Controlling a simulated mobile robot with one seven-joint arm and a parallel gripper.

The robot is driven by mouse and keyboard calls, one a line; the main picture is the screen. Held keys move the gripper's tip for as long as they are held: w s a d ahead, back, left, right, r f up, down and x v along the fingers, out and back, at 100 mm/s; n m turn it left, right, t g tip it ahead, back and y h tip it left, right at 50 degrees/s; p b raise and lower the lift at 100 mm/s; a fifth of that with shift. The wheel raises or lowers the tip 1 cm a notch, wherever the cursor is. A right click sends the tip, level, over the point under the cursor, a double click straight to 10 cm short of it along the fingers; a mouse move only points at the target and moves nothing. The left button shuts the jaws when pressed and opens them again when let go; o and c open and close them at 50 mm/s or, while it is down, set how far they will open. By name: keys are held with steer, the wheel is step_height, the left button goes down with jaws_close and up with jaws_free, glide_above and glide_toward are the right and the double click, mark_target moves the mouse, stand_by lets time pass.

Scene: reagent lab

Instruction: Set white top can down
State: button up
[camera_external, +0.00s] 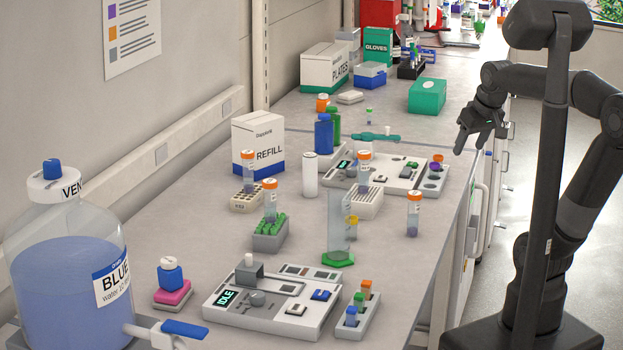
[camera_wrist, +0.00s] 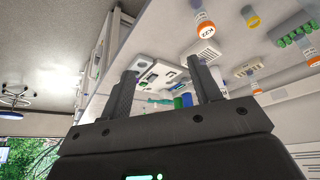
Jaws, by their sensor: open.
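A plain white can (camera_external: 310,175) stands upright on the bench, beside the white REFILL box in the external view. It is the best match I see for the white top can, though its top is too small to make out clearly. My gripper (camera_external: 477,144) is in the air at the bench's right edge, well apart from the can. Its fingers are spread, with nothing between them. In the wrist view my gripper (camera_wrist: 165,72) also shows two parted fingers, with the bench tilted and far beyond them.
The REFILL box (camera_external: 257,145), blue bottle (camera_external: 323,135) and tube racks (camera_external: 367,203) crowd around the can. An orange-capped tube (camera_external: 413,213) stands alone near the right edge. A large blue VEN bottle (camera_external: 65,270) fills the front left. Bare bench (camera_external: 400,260) lies at the right front.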

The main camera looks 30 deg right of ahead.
steer(key=s+f+m, duration=0.1)
steer(key=s+f, duration=0.4)
steer(key=shift+s+d+t, duration=0.15)
steer(key=shift+d+t, duration=0.15)
steer(key=shift+d, duration=0.15)
steer(key=shift+r, duration=0.1)
stand_by(0.7)
